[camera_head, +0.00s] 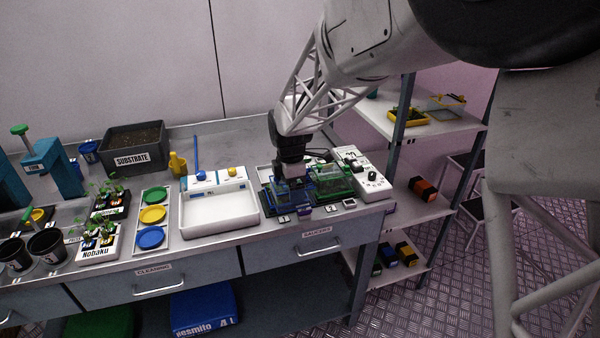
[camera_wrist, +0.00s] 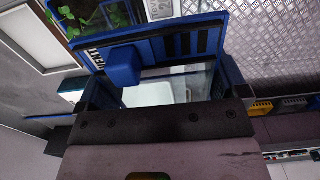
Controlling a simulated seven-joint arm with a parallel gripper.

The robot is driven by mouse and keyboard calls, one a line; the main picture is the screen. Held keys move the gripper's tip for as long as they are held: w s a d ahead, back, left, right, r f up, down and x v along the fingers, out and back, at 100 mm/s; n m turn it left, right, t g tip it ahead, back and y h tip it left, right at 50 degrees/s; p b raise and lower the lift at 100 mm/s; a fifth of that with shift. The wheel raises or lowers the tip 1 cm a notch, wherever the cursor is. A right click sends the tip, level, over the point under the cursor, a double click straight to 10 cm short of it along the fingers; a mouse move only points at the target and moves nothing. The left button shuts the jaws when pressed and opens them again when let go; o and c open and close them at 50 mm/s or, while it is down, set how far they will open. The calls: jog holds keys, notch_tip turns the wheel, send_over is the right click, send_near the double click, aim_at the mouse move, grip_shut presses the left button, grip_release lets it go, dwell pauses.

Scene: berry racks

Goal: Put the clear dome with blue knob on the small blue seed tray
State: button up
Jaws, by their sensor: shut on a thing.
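My gripper (camera_head: 292,172) points down over the small blue seed tray (camera_head: 268,206) near the front edge of the bench. It is shut on the clear dome with blue knob (camera_head: 293,192). In the wrist view, the dome's clear wall (camera_wrist: 165,90) shows beyond my gripper (camera_wrist: 155,90), with the blue knob (camera_wrist: 122,62) above it. The blue tray (camera_wrist: 180,42) with dark slots and a white label lies close behind the dome. The gripper hides part of the dome, and I cannot tell whether its rim touches the tray.
A green tray with a clear cover (camera_head: 332,184) stands close on the right. A white basin (camera_head: 217,208) stands left. A white panel with knobs (camera_head: 362,170) is behind right. Seedling pots (camera_head: 100,235) and coloured discs (camera_head: 152,214) are farther left.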

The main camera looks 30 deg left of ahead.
jog(key=w+a, duration=0.1)
jog(key=w, duration=0.1)
jog(key=w+a, duration=0.4)
jog(key=shift+a+f, duration=0.25)
jog(key=shift+f, duration=0.1)
jog(key=shift+f, duration=0.15)
jog(key=shift+f, duration=1.65)
jog(key=shift+f, duration=0.15)
jog(key=o, duration=0.6)
notch_tip(320, 180, up, 12)
jog(key=shift+r, duration=0.2)
